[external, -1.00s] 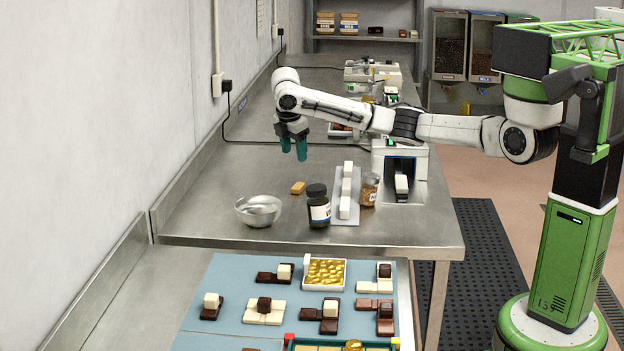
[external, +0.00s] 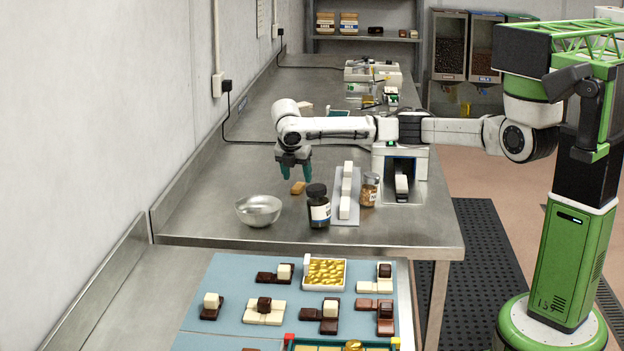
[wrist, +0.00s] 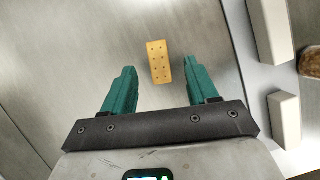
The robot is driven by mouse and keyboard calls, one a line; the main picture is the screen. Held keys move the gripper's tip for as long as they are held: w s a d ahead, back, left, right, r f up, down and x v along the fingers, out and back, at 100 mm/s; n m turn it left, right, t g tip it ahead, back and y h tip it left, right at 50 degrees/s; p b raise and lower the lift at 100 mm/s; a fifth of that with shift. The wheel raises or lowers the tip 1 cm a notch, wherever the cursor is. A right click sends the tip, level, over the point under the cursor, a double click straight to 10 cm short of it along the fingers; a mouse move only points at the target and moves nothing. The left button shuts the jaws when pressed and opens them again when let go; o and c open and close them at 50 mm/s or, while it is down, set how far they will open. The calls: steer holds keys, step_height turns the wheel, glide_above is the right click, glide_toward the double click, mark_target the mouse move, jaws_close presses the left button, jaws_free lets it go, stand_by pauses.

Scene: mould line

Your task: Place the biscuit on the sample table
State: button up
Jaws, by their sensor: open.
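The biscuit (external: 298,187) is a small golden-brown block lying on the steel table (external: 215,190), behind the metal bowl and the dark jar. In the wrist view the biscuit (wrist: 159,62) shows as a rectangle with rows of holes, lying ahead of and between the two green fingers. My gripper (external: 295,176) is open and empty, just above the biscuit. In the wrist view my gripper (wrist: 162,85) has its fingers spread wider than the biscuit, and I see no contact. I cannot tell which surface is the sample table.
A metal bowl (external: 258,210) and a dark jar (external: 318,207) stand in front of the biscuit. A grey tray with white blocks (external: 345,190) and a brown-filled jar (external: 369,189) stand to its right. Bare steel lies to the left. Chocolates stand on a blue mat (external: 235,275) nearer the camera.

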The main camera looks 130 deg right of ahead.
mark_target(299, 185)
steer(key=shift+x, duration=1.7)
steer(key=shift+w, duration=0.1)
jaws_close()
